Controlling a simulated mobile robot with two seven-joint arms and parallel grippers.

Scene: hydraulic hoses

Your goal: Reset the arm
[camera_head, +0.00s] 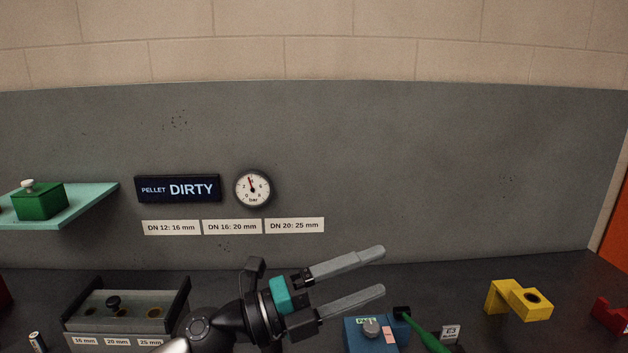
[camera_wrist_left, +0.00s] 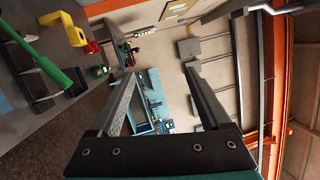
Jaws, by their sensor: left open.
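My left gripper (camera_head: 380,272) is open and empty in the head view, held above the dark bench with its two grey fingers pointing right. In the left wrist view its open fingers (camera_wrist_left: 160,75) frame the far room, with nothing between them. My left arm comes in from the bottom of the head view. My right gripper is not in view.
Below the fingers are a blue box (camera_head: 365,335) and a green-handled tool (camera_head: 428,335). A yellow bracket (camera_head: 505,297) stands to the right. A grey tray (camera_head: 125,305) stands at left. A teal shelf (camera_head: 85,205) holds a green box (camera_head: 40,202). The back wall carries a gauge (camera_head: 253,188).

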